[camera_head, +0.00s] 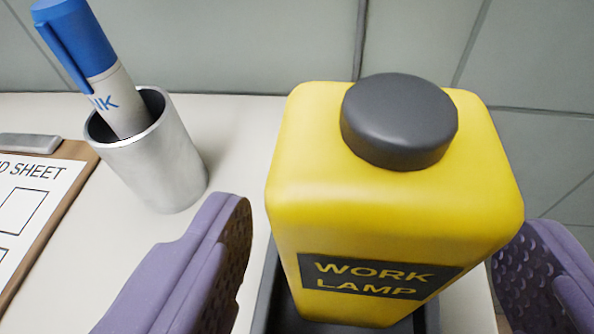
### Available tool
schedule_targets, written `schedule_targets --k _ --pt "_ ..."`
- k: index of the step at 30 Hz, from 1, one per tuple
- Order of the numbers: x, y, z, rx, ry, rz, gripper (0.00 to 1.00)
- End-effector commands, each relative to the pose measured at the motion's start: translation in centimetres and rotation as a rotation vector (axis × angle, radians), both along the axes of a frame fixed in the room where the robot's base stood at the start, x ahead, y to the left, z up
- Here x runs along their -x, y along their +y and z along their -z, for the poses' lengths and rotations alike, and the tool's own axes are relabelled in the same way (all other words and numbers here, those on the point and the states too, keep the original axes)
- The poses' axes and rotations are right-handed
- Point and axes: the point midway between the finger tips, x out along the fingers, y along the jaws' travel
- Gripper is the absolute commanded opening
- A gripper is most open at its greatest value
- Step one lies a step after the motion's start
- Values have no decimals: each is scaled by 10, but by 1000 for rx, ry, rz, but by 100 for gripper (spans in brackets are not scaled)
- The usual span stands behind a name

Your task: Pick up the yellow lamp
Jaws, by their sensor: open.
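The yellow lamp (385,215) stands upright, close in front of me, right of the middle of the view. It has a dark grey round cap on top and a dark label reading "WORK LAMP". Its foot sits in a dark grey tray or holder (268,305), mostly hidden behind the lamp. My gripper (375,255) is open, with one purple finger on each side of the lamp. A gap shows between the left finger and the lamp. The right finger is close to the lamp's right side, and I cannot tell if it touches.
A metal cup (165,165) holding a blue-capped marker (85,60) stands to the left on the white surface (240,125). A clipboard (50,200) with a printed sheet lies at the far left. A grey-green tiled wall (250,45) is behind.

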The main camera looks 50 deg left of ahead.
Motion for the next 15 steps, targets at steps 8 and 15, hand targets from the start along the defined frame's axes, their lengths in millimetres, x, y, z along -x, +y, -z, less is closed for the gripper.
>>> schedule_targets --k 8,15 --pt "-31 26 21 3 0 0 83" --pt "-38 30 21 3 1 2 83"
